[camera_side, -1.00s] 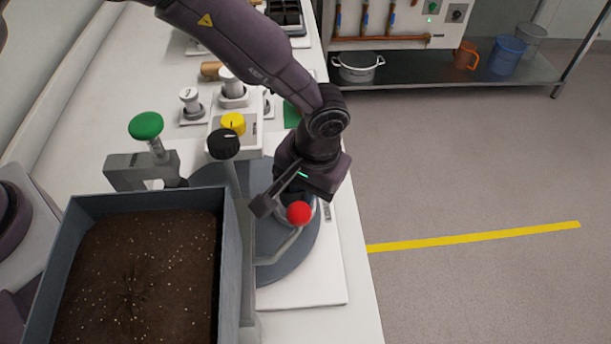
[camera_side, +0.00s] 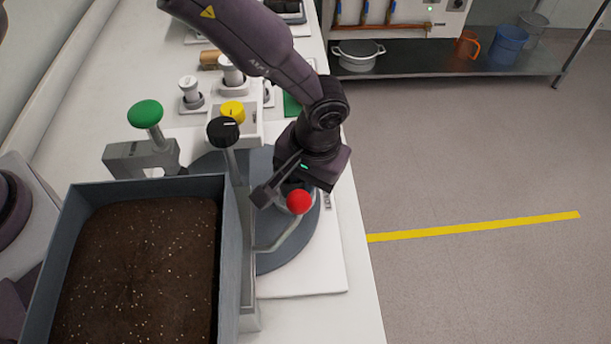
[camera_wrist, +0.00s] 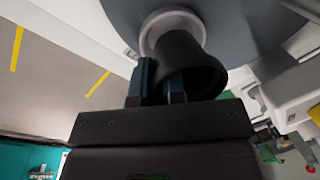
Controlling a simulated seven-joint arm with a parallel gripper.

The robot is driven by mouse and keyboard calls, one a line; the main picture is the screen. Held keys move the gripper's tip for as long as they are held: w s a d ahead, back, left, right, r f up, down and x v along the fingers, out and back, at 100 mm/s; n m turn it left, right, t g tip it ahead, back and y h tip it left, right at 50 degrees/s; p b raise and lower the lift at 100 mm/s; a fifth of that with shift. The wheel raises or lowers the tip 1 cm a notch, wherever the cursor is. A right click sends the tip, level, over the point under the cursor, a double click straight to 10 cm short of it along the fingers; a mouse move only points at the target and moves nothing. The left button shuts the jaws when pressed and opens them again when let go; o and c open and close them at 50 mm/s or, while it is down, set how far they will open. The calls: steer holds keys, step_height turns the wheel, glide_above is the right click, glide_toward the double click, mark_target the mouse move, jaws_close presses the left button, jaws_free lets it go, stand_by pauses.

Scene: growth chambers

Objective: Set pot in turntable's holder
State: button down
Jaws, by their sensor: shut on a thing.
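The pot (camera_wrist: 196,62) is a black, flared cup in the wrist view, its mouth towards the camera. Its narrower end meets a pale grey ring, the holder (camera_wrist: 158,27), on the turntable's grey disc (camera_wrist: 112,14). I cannot tell how deep it sits. My gripper (camera_wrist: 160,83) is shut on the pot's wall near the rim. In the side view, my gripper (camera_side: 277,190) is low over the turntable (camera_side: 290,252); the pot and holder are mostly hidden there by my wrist and a red ball knob (camera_side: 299,201).
A soil-filled tray (camera_side: 232,260) stands front left. Upright levers with black (camera_side: 223,131) and green (camera_side: 145,114) knobs stand close to the turntable. A white unit with a yellow knob (camera_side: 232,110) is behind. The bench's right edge is near, with open floor beyond.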

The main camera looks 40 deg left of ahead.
steer(key=shift+f, duration=0.95)
steer(key=c, duration=1.1)
jaws_free()
steer(key=shift+r, duration=4.3)
